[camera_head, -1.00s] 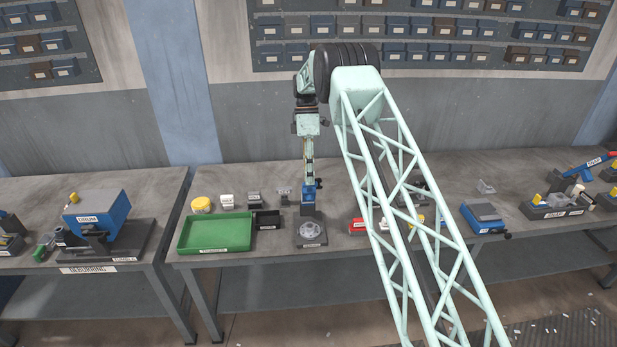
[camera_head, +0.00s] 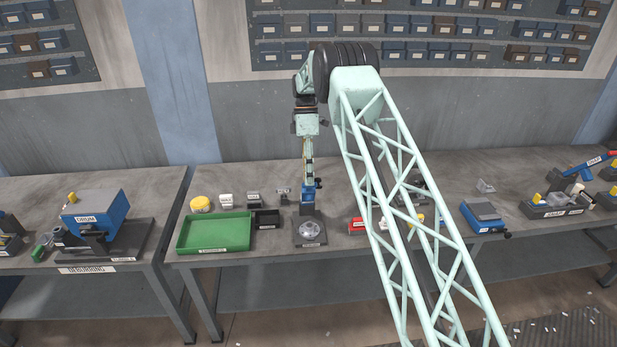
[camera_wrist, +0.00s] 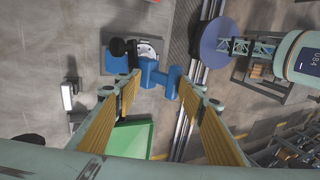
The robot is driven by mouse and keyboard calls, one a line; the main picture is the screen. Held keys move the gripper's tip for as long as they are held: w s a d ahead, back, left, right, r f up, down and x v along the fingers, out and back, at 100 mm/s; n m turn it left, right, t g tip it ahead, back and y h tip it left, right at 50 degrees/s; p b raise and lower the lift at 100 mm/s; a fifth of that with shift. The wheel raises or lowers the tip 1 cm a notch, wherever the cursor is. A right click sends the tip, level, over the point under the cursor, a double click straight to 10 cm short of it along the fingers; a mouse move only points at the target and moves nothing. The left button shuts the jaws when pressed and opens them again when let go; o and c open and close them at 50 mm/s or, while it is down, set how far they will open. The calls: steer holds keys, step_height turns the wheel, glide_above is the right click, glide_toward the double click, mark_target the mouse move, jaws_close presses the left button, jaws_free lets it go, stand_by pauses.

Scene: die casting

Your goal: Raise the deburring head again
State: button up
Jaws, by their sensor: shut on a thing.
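The deburring head (camera_head: 308,197) is a blue block with a dark knob on its right side. It stands above the rear of a dark base with a round, pale grey part (camera_head: 311,229) at its front. My gripper (camera_head: 308,178) points straight down at the top of the head. How far the head stands above the round part is hard to tell.
A green tray (camera_head: 186,244) and a small black bin (camera_head: 267,219) stand left of the base. A yellow-lidded tub (camera_head: 201,204) and small labelled blocks sit behind them. The drum unit (camera_head: 97,212) stands on the left bench.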

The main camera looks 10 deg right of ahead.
steer(key=shift+w+d+r, duration=0.1)
steer(key=shift+w+r, duration=0.35)
steer(key=shift+r, duration=0.1)
steer(key=c, duration=0.3)
steer(key=v, duration=0.9)
steer(key=shift+s+r, duration=0.1)
steer(key=shift+r, duration=0.1)
steer(key=shift+c, duration=0.4)
steer(key=shift+r, duration=0.6)
steer(key=shift+r, duration=0.1)
